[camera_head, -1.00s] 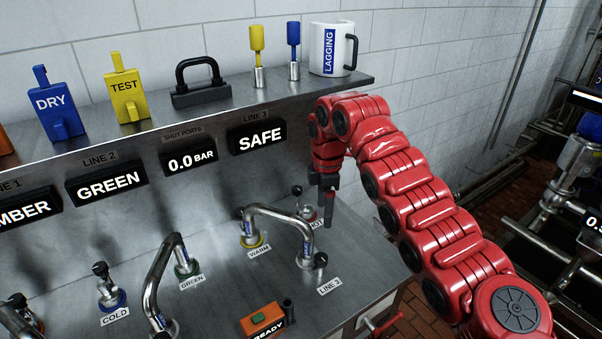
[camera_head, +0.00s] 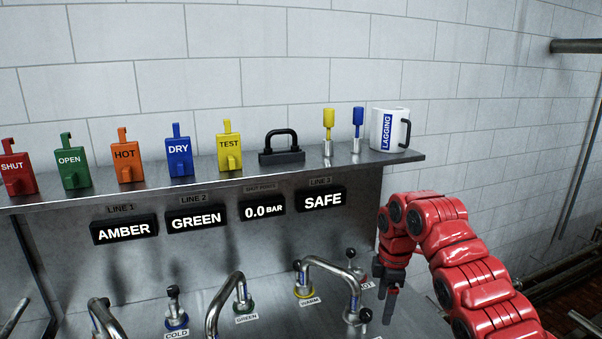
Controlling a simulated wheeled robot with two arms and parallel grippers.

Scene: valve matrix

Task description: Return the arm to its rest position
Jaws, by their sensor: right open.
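My right arm (camera_head: 465,255) is red and comes in from the lower right. It arches over the right end of the steel bench. My right gripper (camera_head: 390,305) is dark, points down and is open, with nothing seen between its fingers. It is beside the port with the partly hidden HOT label (camera_head: 366,286), to the right of the curved pipe marked WARM (camera_head: 330,268). I cannot tell whether it touches anything there. My left gripper is not in view.
A steel shelf (camera_head: 225,187) above the bench holds coloured tags, a black handled block (camera_head: 281,147), two small coloured tools and a LAGGING mug (camera_head: 389,130). Displays read AMBER, GREEN, 0.0 BAR and SAFE. Bent pipes and capped ports stand on the bench (camera_head: 270,322).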

